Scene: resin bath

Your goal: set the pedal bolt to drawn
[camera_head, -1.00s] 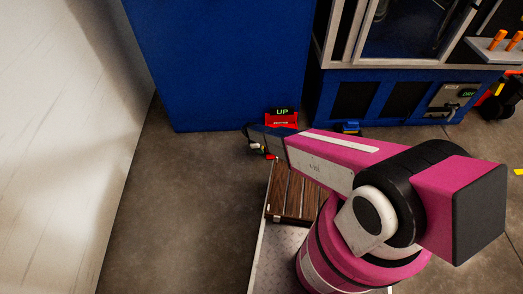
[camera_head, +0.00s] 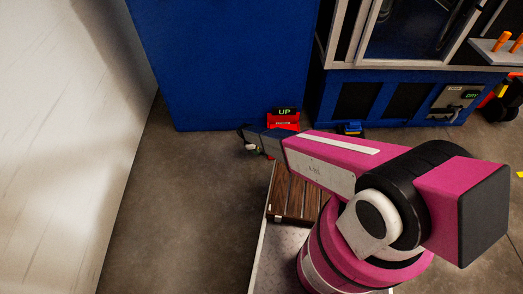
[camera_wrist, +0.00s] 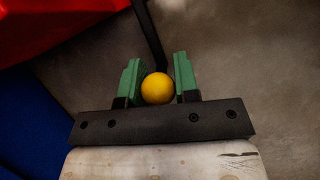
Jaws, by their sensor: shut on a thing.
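A red pedal housing (camera_head: 291,125) stands on the floor against the blue cabinet, with a small display reading UP (camera_head: 284,112) above it. In the wrist view, part of a red body (camera_wrist: 50,22) fills the upper left corner. A round yellow knob (camera_wrist: 157,88), which looks like the bolt's handle, sits between the green fingers of my gripper (camera_wrist: 158,84). The gripper is shut on it. A dark bar runs from behind the knob to the top edge. In the head view my arm and wrist hide the knob and much of the pedal's front.
The tall blue cabinet (camera_head: 220,65) stands behind the pedal. To the right is a blue-based machine with a glazed front (camera_head: 415,30) and a panel reading DRY (camera_head: 472,95). A pale wall (camera_head: 70,130) bounds the left. Bare floor (camera_head: 185,190) lies between.

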